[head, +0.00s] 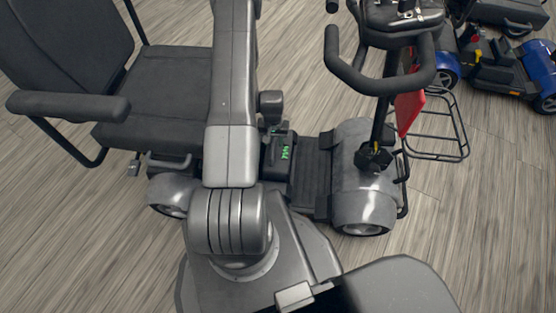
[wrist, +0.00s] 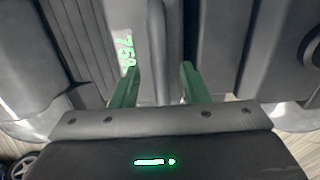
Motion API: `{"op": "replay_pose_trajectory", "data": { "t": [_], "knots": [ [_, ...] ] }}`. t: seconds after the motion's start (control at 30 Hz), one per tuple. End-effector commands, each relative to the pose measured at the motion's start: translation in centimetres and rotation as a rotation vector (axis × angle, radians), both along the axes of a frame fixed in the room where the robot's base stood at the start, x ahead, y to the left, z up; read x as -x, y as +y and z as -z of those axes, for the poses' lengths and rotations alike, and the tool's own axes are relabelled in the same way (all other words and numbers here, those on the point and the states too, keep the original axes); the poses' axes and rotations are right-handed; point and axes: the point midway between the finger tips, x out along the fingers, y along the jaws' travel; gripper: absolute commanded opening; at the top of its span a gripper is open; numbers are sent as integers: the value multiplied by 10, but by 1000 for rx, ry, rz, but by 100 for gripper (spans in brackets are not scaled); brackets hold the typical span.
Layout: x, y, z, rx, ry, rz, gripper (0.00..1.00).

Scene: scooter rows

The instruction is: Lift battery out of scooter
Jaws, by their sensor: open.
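The scooter (head: 362,170) stands side-on in the head view, with its seat at left and tiller at right. Its battery (head: 285,153) is a dark block with a green readout, low between the seat and the footboard and partly hidden by my arm. In the wrist view the battery (wrist: 128,52) shows its green digits just beyond the left fingertip. My gripper (wrist: 160,84) has two green fingers, spread apart over the battery area. A pale grey strip lies between and beyond them; I cannot tell whether it is the handle. I see no contact.
The scooter's seat (head: 165,85) and armrest (head: 70,105) are close at left. The handlebar (head: 375,75) and a wire basket (head: 440,125) are at right. A blue scooter (head: 490,60) stands farther back. The wooden floor at lower right is clear.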

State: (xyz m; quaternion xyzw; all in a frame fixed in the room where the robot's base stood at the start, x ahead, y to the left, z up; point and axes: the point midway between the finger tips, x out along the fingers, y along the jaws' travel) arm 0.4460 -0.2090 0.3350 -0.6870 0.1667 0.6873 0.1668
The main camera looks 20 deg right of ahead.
Motion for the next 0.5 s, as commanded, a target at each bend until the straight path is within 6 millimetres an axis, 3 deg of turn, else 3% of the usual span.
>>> {"op": "replay_pose_trajectory", "data": {
  "t": [0.03,0.2,0.5],
  "knots": [
    [1,0,12,-1,2,0,41],
    [0,0,32,0,1,0,41],
    [0,0,35,0,-1,0,41]
  ]
}}
